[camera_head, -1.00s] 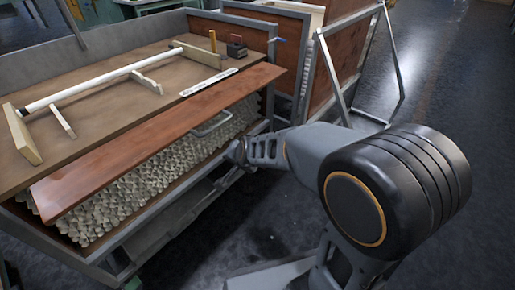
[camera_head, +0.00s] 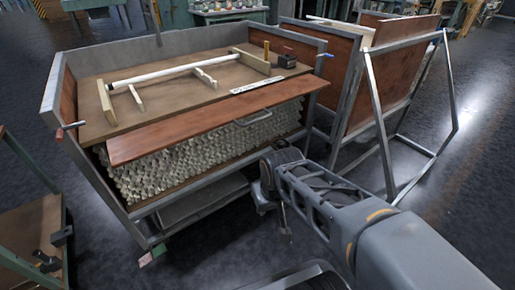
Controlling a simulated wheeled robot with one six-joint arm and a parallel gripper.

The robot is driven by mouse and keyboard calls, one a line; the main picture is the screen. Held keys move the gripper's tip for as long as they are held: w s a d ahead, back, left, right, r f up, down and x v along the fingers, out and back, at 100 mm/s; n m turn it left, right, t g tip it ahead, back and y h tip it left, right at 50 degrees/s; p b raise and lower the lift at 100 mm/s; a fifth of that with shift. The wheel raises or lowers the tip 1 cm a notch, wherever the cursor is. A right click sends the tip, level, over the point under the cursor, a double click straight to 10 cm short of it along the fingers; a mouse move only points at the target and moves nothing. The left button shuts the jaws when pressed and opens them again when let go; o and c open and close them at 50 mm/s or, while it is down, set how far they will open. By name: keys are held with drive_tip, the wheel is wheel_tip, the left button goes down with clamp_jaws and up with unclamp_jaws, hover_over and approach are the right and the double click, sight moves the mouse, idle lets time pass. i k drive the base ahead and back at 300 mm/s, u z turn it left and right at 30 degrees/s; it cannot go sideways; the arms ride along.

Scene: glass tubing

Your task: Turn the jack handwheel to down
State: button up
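I cannot pick out a jack handwheel for certain in this view. My arm reaches in from the lower right. Its end, with my gripper (camera_head: 272,196), is over the floor just in front of the right front corner of the grey metal bin (camera_head: 180,200). The gripper is small and partly hidden by the arm, so its fingers do not show clearly. Nothing is seen held in it.
A brown board (camera_head: 215,120) with a metal handle (camera_head: 254,119) lies along the bin's front. A white tube (camera_head: 165,70) rests on the wooden top. Framed panels (camera_head: 375,100) stand at right, and a bench (camera_head: 30,240) at lower left.

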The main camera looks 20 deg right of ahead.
sight(279, 144)
drive_tip(key=u, duration=2.55)
drive_tip(key=k, duration=1.9)
drive_tip(key=z, duration=1.65)
drive_tip(key=i, duration=1)
